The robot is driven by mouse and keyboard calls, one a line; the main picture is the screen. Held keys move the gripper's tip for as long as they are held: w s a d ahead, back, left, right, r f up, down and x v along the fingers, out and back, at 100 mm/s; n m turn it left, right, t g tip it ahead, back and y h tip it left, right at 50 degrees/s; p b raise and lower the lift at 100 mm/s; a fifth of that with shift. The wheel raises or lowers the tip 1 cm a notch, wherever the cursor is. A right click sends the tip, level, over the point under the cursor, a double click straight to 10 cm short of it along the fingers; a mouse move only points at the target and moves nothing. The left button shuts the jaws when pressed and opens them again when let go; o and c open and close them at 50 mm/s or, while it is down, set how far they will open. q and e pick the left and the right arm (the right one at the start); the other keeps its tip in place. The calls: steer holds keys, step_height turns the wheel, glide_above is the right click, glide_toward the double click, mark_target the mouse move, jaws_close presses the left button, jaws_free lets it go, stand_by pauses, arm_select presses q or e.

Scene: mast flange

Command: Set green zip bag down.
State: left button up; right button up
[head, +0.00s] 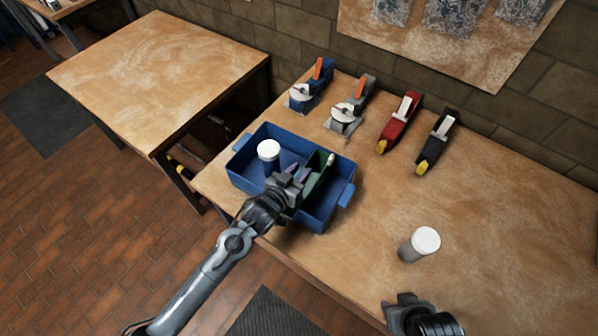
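The green zip bag (321,171) shows as a narrow, upright green shape with a pale top end, over the right half of the blue bin (329,209). My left gripper (300,176) reaches into the bin's space from the front, right beside the bag. Its fingers overlap the lower part of the bag, and small purple patches show there. I cannot tell whether the fingers grip the bag or whether it touches the bin floor. My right gripper (402,301) is at the bottom edge, over the table's front, away from the bag; its fingertips are unclear.
A white-capped dark bottle (268,156) stands in the bin's left part. A white-capped grey bottle (420,244) stands on the wooden table (480,230) at right. Several tape dispensers (399,122) line the back. The table's middle right is clear.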

arm_select(q)
steer(key=shift+r, duration=0.1)
steer(key=shift+s+a+r, duration=0.1)
steer(key=shift+s, duration=0.1)
arm_select(e)
steer(key=shift+r, duration=0.1)
arm_select(q)
steer(key=p+v, duration=0.2)
steer(key=v, duration=0.9)
steer(key=s+a+f+g+y, duration=0.2)
steer(key=s+a+g, duration=0.1)
steer(key=s, duration=0.4)
steer(key=s+a+f+n+g+y, duration=0.1)
steer(key=s+a+f+g+y, duration=0.1)
steer(key=s+a, duration=0.4)
steer(key=s+a+f+n+g+y, duration=0.1)
steer(key=s+a+g, duration=0.3)
steer(key=s, duration=0.6)
steer(key=shift+a+f+y, duration=0.25)
steer(key=shift+f+y, duration=0.2)
steer(key=shift+y, duration=0.25)
arm_select(e)
steer(key=shift+a+r, duration=0.1)
steer(key=shift+r, duration=0.6)
arm_select(q)
steer(key=shift+r, duration=0.15)
arm_select(e)
steer(key=shift+r, duration=0.15)
